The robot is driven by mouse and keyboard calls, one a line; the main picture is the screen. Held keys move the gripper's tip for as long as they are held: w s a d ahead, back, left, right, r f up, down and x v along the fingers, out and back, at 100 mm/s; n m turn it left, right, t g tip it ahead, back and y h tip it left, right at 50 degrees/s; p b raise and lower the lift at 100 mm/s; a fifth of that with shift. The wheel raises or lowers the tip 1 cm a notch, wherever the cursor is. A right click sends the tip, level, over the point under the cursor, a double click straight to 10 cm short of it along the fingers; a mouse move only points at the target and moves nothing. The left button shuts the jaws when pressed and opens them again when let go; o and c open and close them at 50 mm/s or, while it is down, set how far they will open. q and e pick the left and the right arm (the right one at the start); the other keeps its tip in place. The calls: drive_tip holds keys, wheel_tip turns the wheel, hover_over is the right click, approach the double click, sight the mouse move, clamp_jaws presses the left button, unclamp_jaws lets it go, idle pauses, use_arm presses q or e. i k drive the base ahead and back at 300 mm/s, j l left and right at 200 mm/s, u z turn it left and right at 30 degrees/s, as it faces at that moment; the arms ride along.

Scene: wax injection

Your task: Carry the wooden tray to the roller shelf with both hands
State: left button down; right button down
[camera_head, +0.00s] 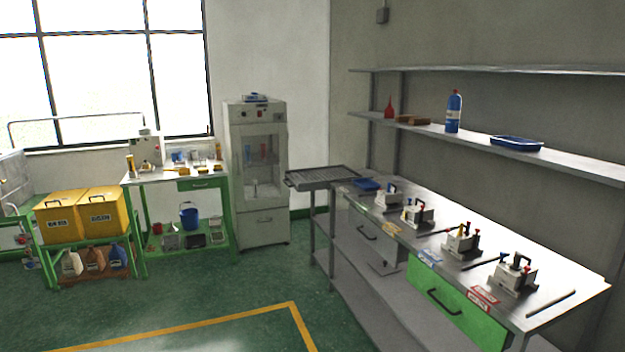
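I cannot make out a wooden tray for certain in this view. Small brown blocks (413,120) lie on the lower wall shelf, too small to identify. A grey slatted rack (322,177) on legs stands at the far left end of the steel workbench; it may be the roller shelf, but I cannot tell. Its top looks empty. Neither of my grippers is in view.
The steel workbench (560,291) at right carries several small clamp devices. A glass-fronted cabinet (257,215), a green-framed table (128,179) and yellow bins (58,220) stand along the back. Green floor (200,310) with a yellow line is clear in front.

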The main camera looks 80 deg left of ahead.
sight(318, 174)
drive_tip(key=u, duration=2.5)
drive_tip(key=i+j+u, duration=0.1)
drive_tip(key=u, duration=0.55)
drive_tip(key=i, duration=3.2)
